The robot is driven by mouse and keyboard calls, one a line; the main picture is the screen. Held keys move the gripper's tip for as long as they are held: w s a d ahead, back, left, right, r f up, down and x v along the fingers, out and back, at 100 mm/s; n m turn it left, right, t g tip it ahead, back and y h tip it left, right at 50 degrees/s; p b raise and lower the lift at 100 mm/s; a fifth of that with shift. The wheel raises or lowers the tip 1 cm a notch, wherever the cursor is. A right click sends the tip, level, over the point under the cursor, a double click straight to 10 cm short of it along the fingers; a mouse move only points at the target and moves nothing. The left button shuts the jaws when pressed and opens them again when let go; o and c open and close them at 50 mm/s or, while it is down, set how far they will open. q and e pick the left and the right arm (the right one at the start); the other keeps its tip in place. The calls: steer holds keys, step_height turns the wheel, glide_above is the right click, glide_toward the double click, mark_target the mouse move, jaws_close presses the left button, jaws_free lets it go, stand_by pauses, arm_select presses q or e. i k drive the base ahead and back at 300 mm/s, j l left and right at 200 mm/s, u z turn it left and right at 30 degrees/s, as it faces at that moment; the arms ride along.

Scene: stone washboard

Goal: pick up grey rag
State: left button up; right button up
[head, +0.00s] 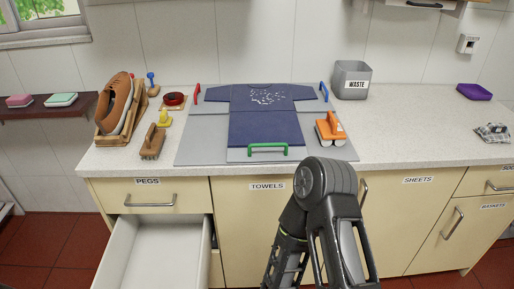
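A crumpled grey and white patterned cloth (493,132), which looks like the grey rag, lies on the countertop at the far right, close to the picture's right edge. Nothing touches it from above. One of my dark arms rises from the bottom centre in front of the counter, with its rounded joint near the front edge. Neither gripper shows in the head view, so I cannot see their fingers or whether they hold anything.
A folding board (190,152) with a dark blue garment (265,130) covers the middle of the counter (415,140). A waste bin (352,82) and purple bowl (474,92) stand behind. The pegs drawer (155,255) is open.

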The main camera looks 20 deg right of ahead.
mark_target(494, 133)
steer(key=z, duration=2.35)
steer(key=i+l, duration=0.1)
steer(key=i, duration=0.45)
steer(key=i+l, duration=0.15)
steer(key=i, duration=0.4)
steer(key=i+z, duration=0.15)
steer(key=z, duration=1.05)
